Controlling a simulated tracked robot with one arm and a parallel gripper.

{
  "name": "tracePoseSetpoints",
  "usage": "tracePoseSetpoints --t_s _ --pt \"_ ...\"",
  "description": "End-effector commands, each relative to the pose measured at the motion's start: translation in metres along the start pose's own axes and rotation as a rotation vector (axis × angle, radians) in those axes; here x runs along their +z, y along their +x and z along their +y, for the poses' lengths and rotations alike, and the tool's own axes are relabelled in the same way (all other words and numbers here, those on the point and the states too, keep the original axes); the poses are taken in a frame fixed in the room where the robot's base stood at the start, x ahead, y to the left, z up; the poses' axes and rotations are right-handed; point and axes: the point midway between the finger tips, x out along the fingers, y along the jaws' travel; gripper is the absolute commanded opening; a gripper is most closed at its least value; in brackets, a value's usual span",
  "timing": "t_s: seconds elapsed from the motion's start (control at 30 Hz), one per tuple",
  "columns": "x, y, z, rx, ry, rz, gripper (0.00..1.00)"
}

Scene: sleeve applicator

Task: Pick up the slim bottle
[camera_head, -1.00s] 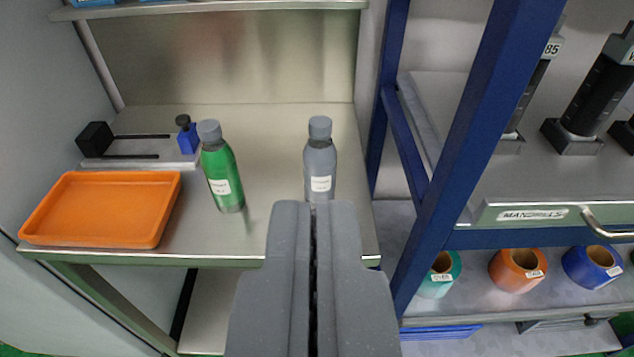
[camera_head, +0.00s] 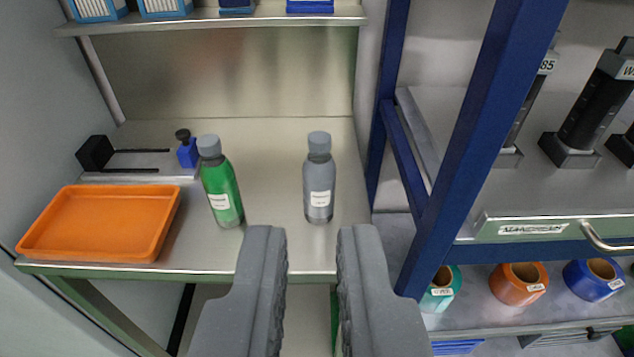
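Two bottles stand upright on the metal bench. One is a slim grey bottle (camera_head: 319,180) with a grey cap and a white label, near the bench's middle right. The other is a green bottle (camera_head: 220,184) with a grey cap and a white label, to its left. I cannot tell for sure which one the task calls slim. My gripper (camera_head: 312,235) is open and empty, its two fingers apart. It is in front of the grey bottle, which shows just beyond and between the fingertips. It does not appear to touch either bottle.
An orange tray (camera_head: 100,222) lies at the bench's left. A small blue and black item (camera_head: 187,152) stands behind the green bottle. A blue frame post (camera_head: 487,140) rises at right, beside a shelf with black mandrels (camera_head: 590,110) and coloured rolls below. The bench (camera_head: 265,215) is clear between the bottles.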

Motion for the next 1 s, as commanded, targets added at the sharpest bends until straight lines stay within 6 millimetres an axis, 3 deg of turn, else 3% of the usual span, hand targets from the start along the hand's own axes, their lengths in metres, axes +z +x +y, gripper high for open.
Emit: tracePoseSetpoints --t_s 0.03,0.13,0.2,0.43,0.6,0.8,1.0 --pt "-0.001 0.003 0.000 -0.001 0.000 -0.001 0.28" --pt "-0.003 0.021 -0.002 -0.008 0.002 0.004 0.56" --pt "-0.003 0.045 -0.004 -0.017 0.005 0.007 0.72" --pt "0.012 0.142 -0.011 -0.038 0.027 0.055 0.72" --pt "0.042 0.198 -0.015 -0.035 0.044 0.089 0.72" --pt "0.084 0.241 -0.015 -0.008 0.054 0.132 0.72" --pt "0.131 0.259 -0.013 0.035 0.047 0.171 0.72"
